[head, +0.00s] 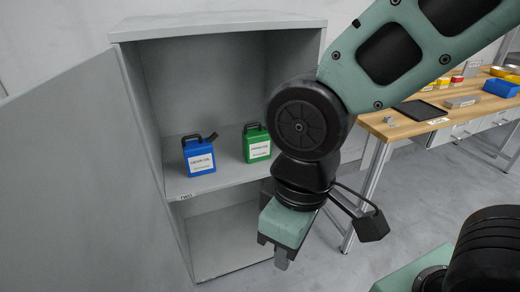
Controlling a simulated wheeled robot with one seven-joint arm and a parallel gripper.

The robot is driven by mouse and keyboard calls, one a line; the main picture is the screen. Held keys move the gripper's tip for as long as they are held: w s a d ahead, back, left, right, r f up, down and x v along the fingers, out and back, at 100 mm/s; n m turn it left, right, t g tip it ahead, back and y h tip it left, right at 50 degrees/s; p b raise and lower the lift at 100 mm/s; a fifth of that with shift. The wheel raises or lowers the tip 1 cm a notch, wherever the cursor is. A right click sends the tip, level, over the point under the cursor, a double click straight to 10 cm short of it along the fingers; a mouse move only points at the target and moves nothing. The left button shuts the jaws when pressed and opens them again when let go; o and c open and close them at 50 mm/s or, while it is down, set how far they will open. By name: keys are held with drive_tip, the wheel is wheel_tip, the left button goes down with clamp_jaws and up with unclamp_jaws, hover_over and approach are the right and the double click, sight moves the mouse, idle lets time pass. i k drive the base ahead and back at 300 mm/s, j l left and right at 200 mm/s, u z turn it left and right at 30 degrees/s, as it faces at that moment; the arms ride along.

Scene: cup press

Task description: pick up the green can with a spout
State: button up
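The green can (257,145) stands upright on the cabinet's middle shelf, with a white label on its front. A dark piece shows on its top; its right side is close to my arm in the picture, and I cannot make out the spout clearly. My gripper (278,260) hangs in front of the cabinet, lower than the shelf and apart from the can. It points down, and whether its fingers are open or shut does not show.
A blue can (198,156) with a dark spout stands left of the green can. The grey cabinet (218,22) has its door (75,190) open on the left. A wooden workbench (400,128) with trays stands at right. Grey floor (335,268) is clear between.

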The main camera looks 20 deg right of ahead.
sight(257, 142)
drive_tip(key=i+l+z, duration=0.1)
drive_tip(key=i+z, duration=0.6)
drive_tip(key=i+j+z, duration=0.1)
drive_tip(key=i+z, duration=0.25)
drive_tip(key=i, duration=0.15)
